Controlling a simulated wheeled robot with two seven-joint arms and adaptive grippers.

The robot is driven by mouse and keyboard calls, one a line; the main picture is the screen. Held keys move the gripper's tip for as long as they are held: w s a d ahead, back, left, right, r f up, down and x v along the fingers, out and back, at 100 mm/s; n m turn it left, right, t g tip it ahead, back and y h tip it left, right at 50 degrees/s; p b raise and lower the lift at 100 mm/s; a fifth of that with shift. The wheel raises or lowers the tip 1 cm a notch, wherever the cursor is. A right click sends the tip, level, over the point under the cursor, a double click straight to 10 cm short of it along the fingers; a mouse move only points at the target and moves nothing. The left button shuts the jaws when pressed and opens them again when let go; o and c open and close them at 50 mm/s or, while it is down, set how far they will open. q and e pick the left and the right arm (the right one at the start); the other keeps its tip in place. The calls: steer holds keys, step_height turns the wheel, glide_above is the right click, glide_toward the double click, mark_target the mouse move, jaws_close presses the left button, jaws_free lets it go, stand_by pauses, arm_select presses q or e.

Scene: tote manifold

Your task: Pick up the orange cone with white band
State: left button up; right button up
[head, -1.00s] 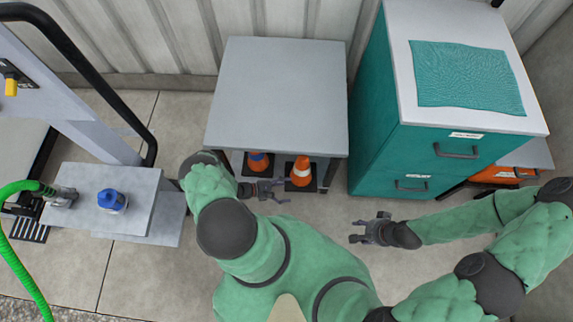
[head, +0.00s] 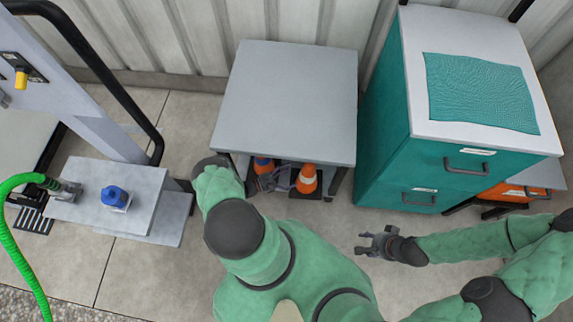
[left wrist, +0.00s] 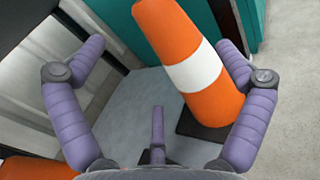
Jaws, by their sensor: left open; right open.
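My left gripper (head: 280,178) is open and empty, just left of the cone, and also shows in the left wrist view (left wrist: 162,48). My right gripper (head: 366,244) is open and empty above the floor, to the right and nearer me.
Another orange cone, with a blue band (head: 263,164), stands to the left, partly hidden by my left gripper. The grey table (head: 285,100) overhangs both cones. A teal cabinet (head: 385,135) stands close on the right. A blue-topped item (head: 115,197) sits on a grey step at left.

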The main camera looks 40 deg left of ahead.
mark_target(305, 173)
arm_select(q)
steer(key=b+x, duration=0.1)
steer(key=x, duration=0.8)
steer(key=shift+w+d, duration=0.1)
steer(key=shift+w, duration=0.1)
steer(key=c, duration=1.4)
steer(key=shift+s+d+f, duration=0.1)
steer(key=shift+s+d, duration=0.3)
steer(key=shift+s, duration=0.25)
steer(key=shift+s+d, duration=0.35)
steer(key=shift+s, duration=0.35)
steer(key=o, duration=1.4)
steer(key=shift+a, duration=0.15)
